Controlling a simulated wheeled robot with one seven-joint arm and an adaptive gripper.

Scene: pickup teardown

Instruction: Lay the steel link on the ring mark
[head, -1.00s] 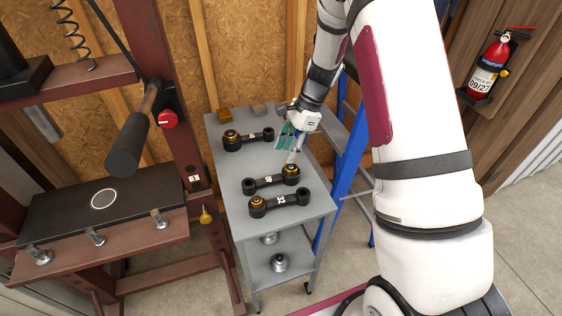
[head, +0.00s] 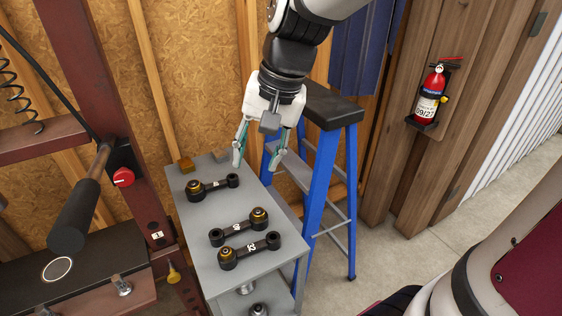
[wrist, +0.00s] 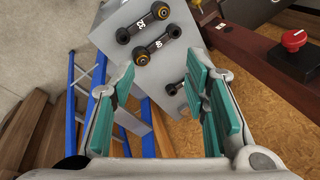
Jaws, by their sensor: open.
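Three dark links with brass-coloured bushings lie on the grey cart top: a back link (head: 212,187), a middle link (head: 238,228) and a front link (head: 250,249). Each bears a white number too small to read surely, and I cannot tell which is the steel link. The wrist view shows the front link (wrist: 143,24), the middle link (wrist: 156,47) and part of the back link. The white ring mark (head: 57,270) is bare on the black press bed at lower left. My gripper (head: 258,160) is open and empty, above the cart's right edge, apart from the links.
The grey cart (head: 200,262) stands between the maroon press frame (head: 88,80) and a blue stepladder (head: 325,190), which is close to my gripper. A fire extinguisher (head: 430,95) hangs at right.

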